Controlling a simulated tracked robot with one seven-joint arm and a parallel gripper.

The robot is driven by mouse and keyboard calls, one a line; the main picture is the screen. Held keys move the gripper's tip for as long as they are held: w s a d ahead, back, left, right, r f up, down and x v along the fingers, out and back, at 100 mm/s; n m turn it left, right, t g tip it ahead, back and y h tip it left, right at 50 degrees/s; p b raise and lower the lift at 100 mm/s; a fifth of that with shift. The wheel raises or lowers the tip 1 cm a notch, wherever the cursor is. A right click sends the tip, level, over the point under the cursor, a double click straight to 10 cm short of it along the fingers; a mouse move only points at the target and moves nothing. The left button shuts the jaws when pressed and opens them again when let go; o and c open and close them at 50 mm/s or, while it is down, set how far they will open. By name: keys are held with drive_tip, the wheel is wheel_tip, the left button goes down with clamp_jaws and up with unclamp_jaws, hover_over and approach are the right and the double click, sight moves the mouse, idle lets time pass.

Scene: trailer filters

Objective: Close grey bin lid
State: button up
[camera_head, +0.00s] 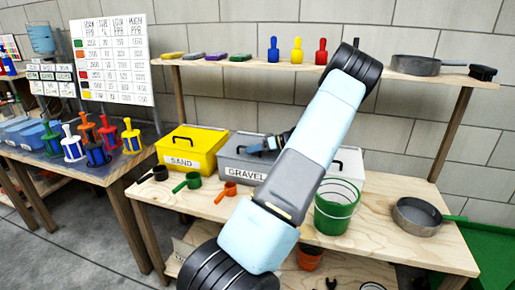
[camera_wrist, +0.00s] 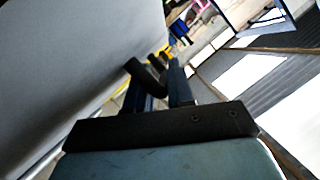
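The grey bin (camera_head: 228,160), labelled GRAVEL, stands on the wooden bench between the yellow bin and another pale bin. Its grey lid (camera_head: 235,142) looks about level on top in the head view, though my arm hides its right part. In the wrist view the grey lid surface (camera_wrist: 70,60) fills the left side. My gripper (camera_head: 262,146) is at the lid's top; in the wrist view its two fingers (camera_wrist: 162,85) are close together, with a black handle bar (camera_wrist: 145,74) between them. The exact contact is hard to see.
The yellow SAND bin (camera_head: 195,150) is left of the grey bin. Green (camera_head: 187,182) and orange (camera_head: 226,191) scoops lie in front. A green bucket (camera_head: 336,208) and a round pan (camera_head: 417,215) are to the right. A shelf (camera_head: 230,62) runs above.

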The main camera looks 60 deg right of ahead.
sight(270, 156)
drive_tip(key=shift+o, duration=0.3)
drive_tip(key=shift+w, duration=0.1)
drive_tip(key=shift+v, duration=3.75)
drive_tip(key=shift+f, duration=0.15)
